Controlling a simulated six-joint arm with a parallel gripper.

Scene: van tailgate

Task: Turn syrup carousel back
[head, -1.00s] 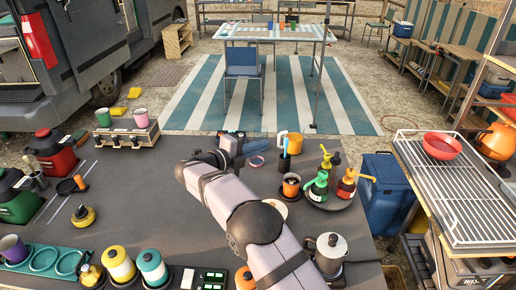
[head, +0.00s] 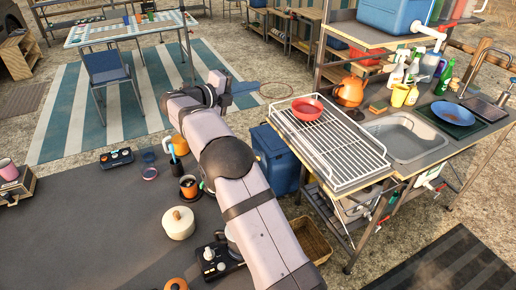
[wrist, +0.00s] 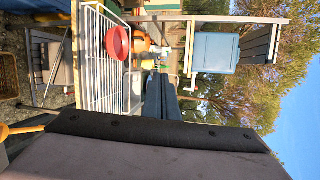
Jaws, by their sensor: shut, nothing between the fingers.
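The syrup carousel is hidden behind my arm in the head view; only a sliver of green shows at the arm's left edge, and I cannot tell if it belongs to a pump bottle. My gripper (head: 247,87) is raised beyond the counter's far edge in the head view, pointing right. Its dark fingers (wrist: 160,99) show in the wrist view, shut with nothing between them.
A cream lidded pot (head: 178,223) and an orange mug (head: 180,145) stand left of my arm. A blue bin (head: 276,158) and a wire rack (head: 340,165) with a red bowl (head: 307,109) are to the right. The counter's left part (head: 85,220) is mostly clear.

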